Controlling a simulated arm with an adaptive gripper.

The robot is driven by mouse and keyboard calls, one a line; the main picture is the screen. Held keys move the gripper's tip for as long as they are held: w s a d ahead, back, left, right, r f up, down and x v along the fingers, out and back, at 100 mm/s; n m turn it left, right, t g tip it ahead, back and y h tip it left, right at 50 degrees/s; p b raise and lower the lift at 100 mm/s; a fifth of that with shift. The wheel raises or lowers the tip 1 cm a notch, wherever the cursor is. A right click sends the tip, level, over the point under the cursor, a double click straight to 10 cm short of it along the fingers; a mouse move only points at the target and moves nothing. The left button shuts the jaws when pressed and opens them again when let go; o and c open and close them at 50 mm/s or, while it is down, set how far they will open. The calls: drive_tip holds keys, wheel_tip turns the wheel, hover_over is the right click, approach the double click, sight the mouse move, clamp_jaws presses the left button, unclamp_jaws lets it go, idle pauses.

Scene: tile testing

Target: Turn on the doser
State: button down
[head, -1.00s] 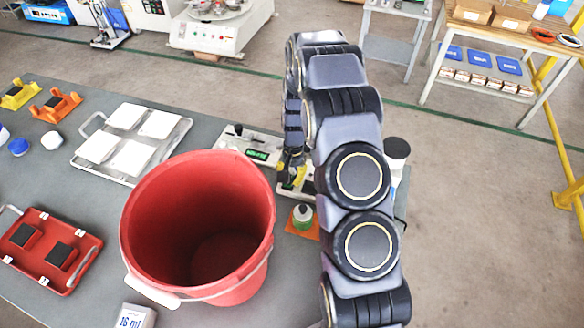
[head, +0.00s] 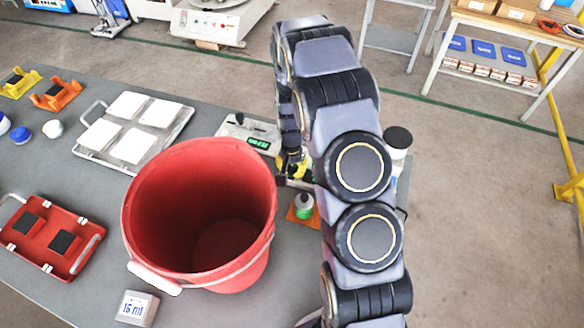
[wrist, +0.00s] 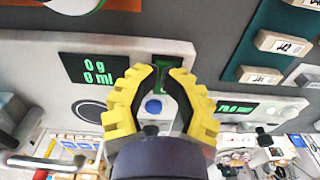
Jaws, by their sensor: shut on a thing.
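The doser (wrist: 72,95) is a pale panel with a black display reading 0 g and 0 ml in green, seen close in the wrist view. In the head view my gripper (head: 291,172) is over the pale devices behind the bucket, partly hidden by my arm.
A large red bucket (head: 255,235) stands in front and left of the gripper. A small green-and-white bottle (head: 304,206) stands close to it on an orange mat. A second panel with a green display (wrist: 240,107) is at the right in the wrist view. A metal tray (head: 92,157) lies left.

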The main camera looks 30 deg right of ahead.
drive_tip(key=shift+s+f, duration=0.1)
drive_tip(key=shift+s, duration=0.05)
drive_tip(key=shift+w+d, duration=0.55)
drive_tip(key=shift+d, duration=0.05)
drive_tip(key=shift+r, duration=0.25)
wheel_tip(320, 180, up, 14)
drive_tip(key=w+d, duration=0.1)
drive_tip(key=shift+w+d, duration=0.2)
drive_tip(key=shift+w, duration=0.05)
drive_tip(key=shift+a, duration=0.1)
